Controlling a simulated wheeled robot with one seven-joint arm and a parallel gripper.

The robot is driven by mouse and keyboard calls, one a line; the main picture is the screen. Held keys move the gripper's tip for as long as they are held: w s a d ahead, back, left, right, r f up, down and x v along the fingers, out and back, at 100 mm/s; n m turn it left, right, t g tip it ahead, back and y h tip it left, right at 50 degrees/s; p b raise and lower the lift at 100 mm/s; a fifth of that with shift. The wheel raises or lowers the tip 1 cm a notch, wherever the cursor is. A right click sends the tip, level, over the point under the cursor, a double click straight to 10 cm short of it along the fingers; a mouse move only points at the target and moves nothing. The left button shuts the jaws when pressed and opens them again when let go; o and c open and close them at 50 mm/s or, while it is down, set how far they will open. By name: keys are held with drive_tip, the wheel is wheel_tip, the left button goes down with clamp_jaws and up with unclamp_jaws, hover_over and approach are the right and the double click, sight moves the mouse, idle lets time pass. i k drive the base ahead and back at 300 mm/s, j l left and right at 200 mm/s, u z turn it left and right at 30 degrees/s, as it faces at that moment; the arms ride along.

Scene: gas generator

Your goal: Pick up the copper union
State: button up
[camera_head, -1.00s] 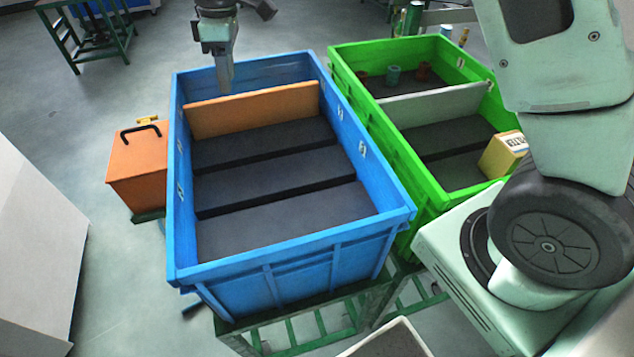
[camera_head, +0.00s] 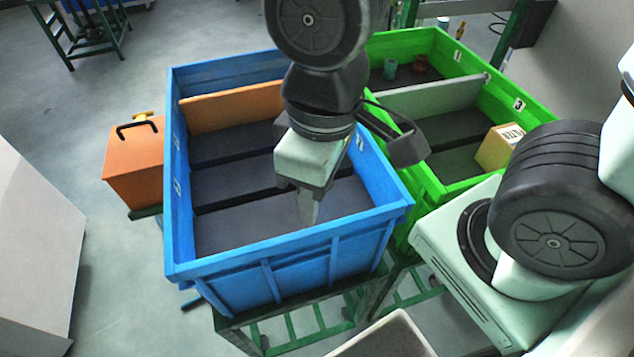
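A small reddish-brown fitting (camera_head: 420,64) stands in the far compartment of the green crate (camera_head: 548,108); it may be the copper union, but it is too small to be sure. A teal fitting (camera_head: 390,68) stands to its left. A second reddish-brown piece, seen earlier left of the teal one, is now hidden behind my arm. My gripper (camera_head: 308,218) points down over the near part of the blue crate, well apart from the fittings. Its fingers overlap in this view, so its opening does not show. No object shows at its tips.
The blue crate (camera_head: 285,248) has an orange divider (camera_head: 225,108) and a dark, bare-looking floor. The green crate's grey divider (camera_head: 430,98) separates the fittings from a yellow box (camera_head: 497,148). An orange box with a handle (camera_head: 135,170) stands left of the blue crate.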

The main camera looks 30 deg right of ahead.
sight(421, 59)
drive_tip(key=k+l+u, duration=0.1)
drive_tip(key=k+l, duration=0.2)
drive_tip(key=k+l+u, duration=0.2)
drive_tip(key=l, duration=0.35)
drive_tip(key=k+l+u, duration=0.2)
drive_tip(key=k+l, duration=0.25)
drive_tip(key=k+l+u, duration=0.15)
drive_tip(key=k+l, duration=0.2)
drive_tip(key=l, duration=0.15)
drive_tip(key=l+u, duration=0.2)
drive_tip(key=l, duration=0.4)
drive_tip(key=l+u, duration=0.25)
drive_tip(key=l, duration=0.3)
drive_tip(key=i+l, duration=0.1)
drive_tip(key=l, duration=0.35)
drive_tip(key=i+l+u, duration=0.15)
drive_tip(key=l, duration=0.25)
drive_tip(key=k, duration=0.05)
